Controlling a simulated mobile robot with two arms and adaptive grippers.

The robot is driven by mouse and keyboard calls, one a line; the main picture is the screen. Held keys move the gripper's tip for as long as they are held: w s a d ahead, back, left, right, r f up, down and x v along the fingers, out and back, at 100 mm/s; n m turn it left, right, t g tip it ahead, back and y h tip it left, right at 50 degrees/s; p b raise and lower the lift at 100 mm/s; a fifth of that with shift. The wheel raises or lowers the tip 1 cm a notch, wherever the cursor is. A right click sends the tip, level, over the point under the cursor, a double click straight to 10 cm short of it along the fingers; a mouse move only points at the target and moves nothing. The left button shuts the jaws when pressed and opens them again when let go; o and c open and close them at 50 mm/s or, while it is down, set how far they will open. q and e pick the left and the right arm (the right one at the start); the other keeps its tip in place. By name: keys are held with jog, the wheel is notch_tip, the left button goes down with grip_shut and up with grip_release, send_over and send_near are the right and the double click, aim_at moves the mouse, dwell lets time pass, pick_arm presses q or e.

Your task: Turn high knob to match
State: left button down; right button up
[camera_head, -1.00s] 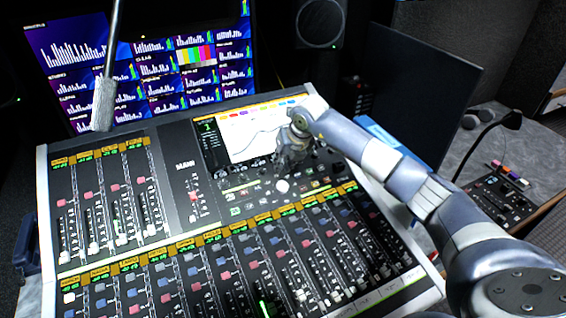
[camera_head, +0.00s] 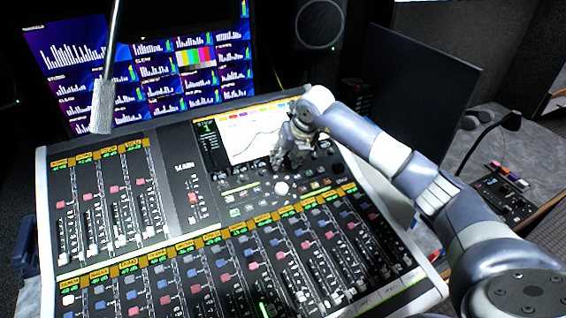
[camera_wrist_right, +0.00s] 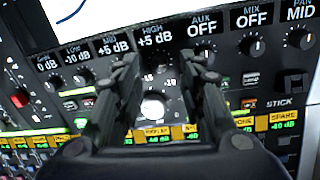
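The mixing console (camera_head: 172,150) has a row of small dark knobs under its screen (camera_head: 245,135). In the right wrist view, the HIGH label (camera_wrist_right: 154,36) reads +5 dB; LOW reads -10 dB and MID +5 dB. My right gripper (camera_head: 290,160) is over this row; it also shows in the right wrist view (camera_wrist_right: 160,62). Its two dark fingers are apart, either side of the dark panel area below the HIGH label. The high knob is hard to make out there, so contact cannot be told. My left gripper is not in view.
A round white control (camera_wrist_right: 153,108) lies just below the fingers. AUX, MIX and PAN knobs (camera_wrist_right: 257,46) are close on the right. Faders (camera_head: 240,265) fill the console front. A gooseneck microphone (camera_head: 103,105) hangs at left, before a monitor (camera_head: 60,60).

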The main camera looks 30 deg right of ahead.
jog(key=v, duration=0.9)
